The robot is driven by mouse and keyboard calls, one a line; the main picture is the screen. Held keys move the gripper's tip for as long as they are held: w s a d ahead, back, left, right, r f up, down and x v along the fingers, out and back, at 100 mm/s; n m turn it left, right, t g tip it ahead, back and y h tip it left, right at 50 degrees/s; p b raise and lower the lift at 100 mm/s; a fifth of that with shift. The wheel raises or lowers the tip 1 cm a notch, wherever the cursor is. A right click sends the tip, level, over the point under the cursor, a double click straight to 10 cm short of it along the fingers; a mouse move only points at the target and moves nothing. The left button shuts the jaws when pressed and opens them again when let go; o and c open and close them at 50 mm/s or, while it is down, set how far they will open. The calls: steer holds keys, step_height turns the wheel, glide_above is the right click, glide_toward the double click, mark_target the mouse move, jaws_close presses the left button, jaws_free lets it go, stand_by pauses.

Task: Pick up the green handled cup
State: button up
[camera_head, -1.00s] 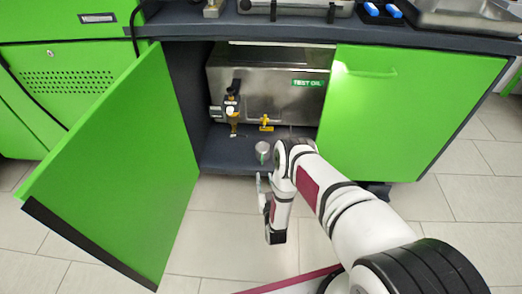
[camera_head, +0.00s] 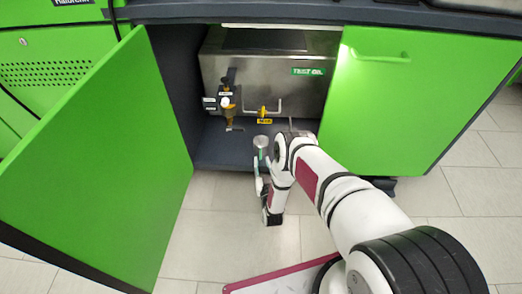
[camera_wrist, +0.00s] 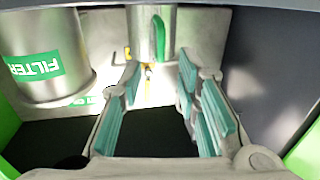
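The metal cup (camera_head: 261,143) with a green handle stands near the front of the open cabinet's floor. In the wrist view the cup (camera_wrist: 140,28) is at the top middle, and its green handle (camera_wrist: 159,38) faces my gripper. My gripper (camera_wrist: 158,78) is open, with its teal finger pads to the left and right of the line to the handle. Nothing is visible between the pads. In the head view my gripper (camera_head: 262,172) is just in front of the cup, partly hidden by my wrist.
A metal TEST OIL tank (camera_head: 270,75) with a tap (camera_head: 227,103) and a yellow-tagged valve (camera_head: 264,114) stands behind the cup. A FILTER canister (camera_wrist: 45,55) shows at left.

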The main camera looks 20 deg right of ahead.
mark_target(261, 149)
steer(key=w+b, duration=0.1)
steer(key=w, duration=0.1)
steer(key=w+b, duration=0.1)
steer(key=w, duration=0.1)
steer(key=shift+d+f+b, duration=0.2)
steer(key=shift+b, duration=0.1)
steer(key=shift+w+r, duration=0.1)
steer(key=shift+w, duration=0.45)
jaws_close()
